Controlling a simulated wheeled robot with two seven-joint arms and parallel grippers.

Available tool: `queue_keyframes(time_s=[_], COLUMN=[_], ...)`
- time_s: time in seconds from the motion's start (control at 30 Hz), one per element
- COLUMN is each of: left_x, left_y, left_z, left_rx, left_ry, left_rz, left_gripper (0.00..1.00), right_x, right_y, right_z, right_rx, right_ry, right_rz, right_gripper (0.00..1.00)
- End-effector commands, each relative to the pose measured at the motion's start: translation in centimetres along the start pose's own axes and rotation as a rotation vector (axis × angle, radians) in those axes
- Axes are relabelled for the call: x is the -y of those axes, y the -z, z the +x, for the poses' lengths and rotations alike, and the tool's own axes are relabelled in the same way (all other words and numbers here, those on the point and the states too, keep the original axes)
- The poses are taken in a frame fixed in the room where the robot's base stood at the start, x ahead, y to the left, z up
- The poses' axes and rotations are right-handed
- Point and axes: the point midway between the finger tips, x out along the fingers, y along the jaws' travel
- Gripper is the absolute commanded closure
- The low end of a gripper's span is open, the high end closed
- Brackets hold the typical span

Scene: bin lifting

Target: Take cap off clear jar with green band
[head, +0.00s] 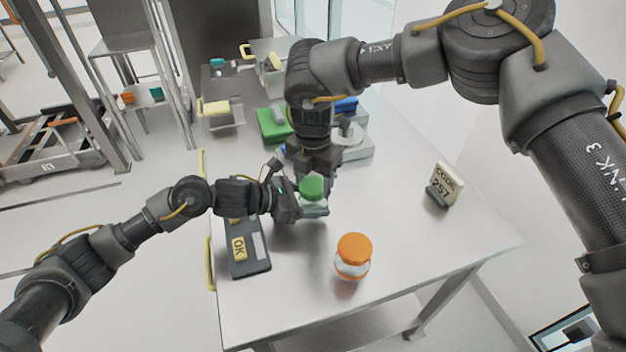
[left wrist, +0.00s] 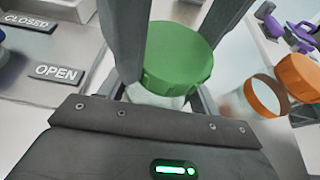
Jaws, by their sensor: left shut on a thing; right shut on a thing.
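The clear jar (head: 316,203) with the green cap (head: 313,187) stands upright near the middle of the table; the cap also shows in the left wrist view (left wrist: 178,60). My left gripper (head: 312,210) comes in from the left and is shut around the jar's body below the cap. My right gripper (head: 314,178) reaches down from above, its two fingers on opposite sides of the green cap, shut on it. The cap sits at the jar's mouth; I cannot tell whether it is loosened. The jar's band is hidden.
A jar with an orange cap (head: 353,252) stands at the front. A dark board with an OK label (head: 247,250) lies at the left edge. A CODE 257 sign (head: 445,184) stands at the right. A green bin (head: 273,125) is at the back. The right front table is clear.

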Motion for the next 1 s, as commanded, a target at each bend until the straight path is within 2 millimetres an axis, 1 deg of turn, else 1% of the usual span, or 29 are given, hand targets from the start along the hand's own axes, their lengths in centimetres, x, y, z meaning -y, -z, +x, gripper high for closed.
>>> queue_keyframes(time_s=[0.1,0.27,0.3,0.47,0.77,0.87,1.0], left_x=[-0.1,-0.1,-0.1,-0.1,0.0,0.0,0.0], left_y=[-0.1,0.0,0.0,-0.1,-0.1,-0.1,-0.1], left_z=[0.0,0.0,0.0,0.0,0.0,0.0,0.0], left_rx=[0.001,0.001,0.001,0.001,0.001,0.001,0.001], left_ry=[-0.001,-0.001,-0.001,-0.001,-0.001,-0.001,0.0], left_rz=[0.0,0.0,0.0,0.0,0.0,0.0,0.0], left_gripper=[1.0,1.0,1.0,1.0,1.0,1.0,1.0], right_x=[0.0,0.1,0.1,0.0,0.0,0.0,0.0], right_y=[0.0,0.0,0.0,0.0,0.0,-0.1,-0.1], right_z=[0.0,0.0,0.0,0.0,-0.1,-0.8,-2.5], right_rx=[0.0,0.0,0.0,0.0,0.0,0.001,0.001], right_ry=[0.001,0.001,0.001,0.001,0.0,0.0,-0.002], right_rz=[-0.035,-0.032,-0.032,-0.031,-0.03,-0.03,-0.029], right_gripper=[0.71,0.71,0.42,0.22,0.22,0.22,0.22])
